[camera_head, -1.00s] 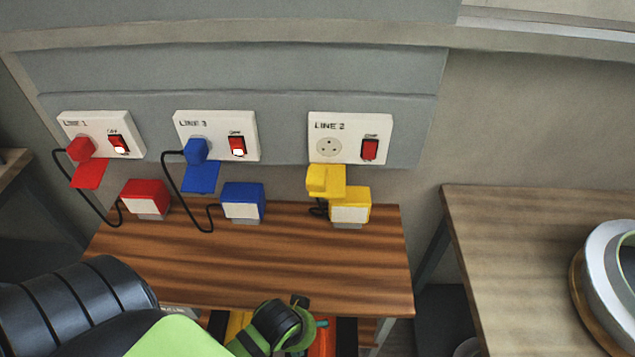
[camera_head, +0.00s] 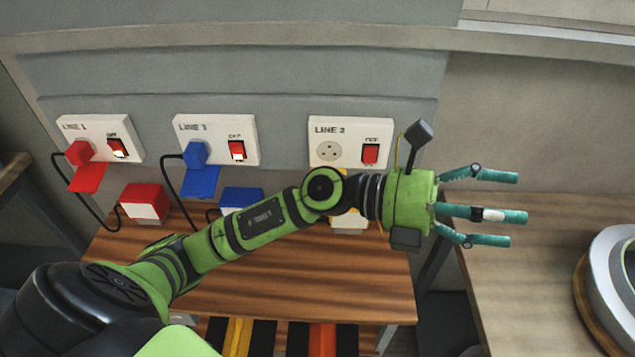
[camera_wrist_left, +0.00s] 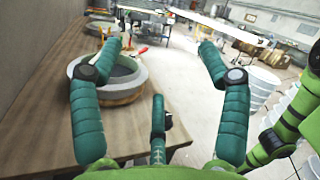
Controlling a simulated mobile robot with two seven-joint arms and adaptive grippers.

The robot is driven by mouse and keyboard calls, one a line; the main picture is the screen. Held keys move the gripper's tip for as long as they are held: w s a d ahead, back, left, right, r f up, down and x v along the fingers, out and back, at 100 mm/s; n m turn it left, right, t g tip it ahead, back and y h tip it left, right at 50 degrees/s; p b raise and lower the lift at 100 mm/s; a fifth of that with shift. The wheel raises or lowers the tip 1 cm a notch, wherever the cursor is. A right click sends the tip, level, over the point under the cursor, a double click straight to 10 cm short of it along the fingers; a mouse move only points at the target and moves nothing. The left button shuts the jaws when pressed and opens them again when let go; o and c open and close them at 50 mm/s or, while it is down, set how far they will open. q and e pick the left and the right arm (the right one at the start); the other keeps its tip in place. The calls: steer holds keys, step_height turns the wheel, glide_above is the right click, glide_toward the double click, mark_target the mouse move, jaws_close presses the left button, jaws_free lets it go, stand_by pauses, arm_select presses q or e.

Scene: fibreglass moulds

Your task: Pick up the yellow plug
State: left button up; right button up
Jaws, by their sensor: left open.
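The yellow plug is almost wholly hidden behind my left arm in the head view; only a sliver of yellow shows above the wrist, and I cannot tell whether it is the plug. The LINE 2 socket (camera_head: 329,151) on the wall is empty. My left gripper (camera_head: 518,212) is open and empty, stretched out to the right, past the LINE 2 panel and over the right-hand table. Its spread teal fingers also show in the left wrist view (camera_wrist_left: 158,62), with nothing between them. My right gripper is not in view.
A red plug (camera_head: 80,153) and a blue plug (camera_head: 196,153) sit in the LINE 1 and LINE 3 sockets, with cables to boxes on the striped wooden table (camera_head: 270,280). A round mould (camera_head: 610,280) stands on the right-hand table (camera_head: 480,275).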

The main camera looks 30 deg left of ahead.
arm_select(q)
steer(key=w+a+f+m+g+y, duration=0.25)
steer(key=a+f+m+y, duration=0.45)
steer(key=f+y, duration=0.35)
steer(key=w+a+y, duration=0.1)
steer(key=a+y, duration=0.2)
steer(key=a, duration=0.4)
steer(key=w+a+n+y, duration=0.1)
steer(key=a+y, duration=0.3)
steer(key=a, duration=0.4)
steer(key=w+a+f+y, duration=0.1)
steer(key=a+y, duration=0.2)
steer(key=a, duration=0.5)
steer(key=shift+w+n+t+y, duration=0.25)
steer(key=shift+n+y, duration=0.05)
steer(key=shift+y, duration=0.05)
steer(key=p+x, duration=0.1)
steer(key=x, duration=0.1)
steer(key=p+x, duration=0.1)
steer(key=x, duration=0.1)
steer(key=p+x, duration=0.1)
steer(key=x, duration=0.1)
steer(key=shift+a, duration=0.35)
steer(key=shift+w+f, duration=0.1)
steer(key=shift+f, duration=0.3)
steer(key=c, duration=1.2)
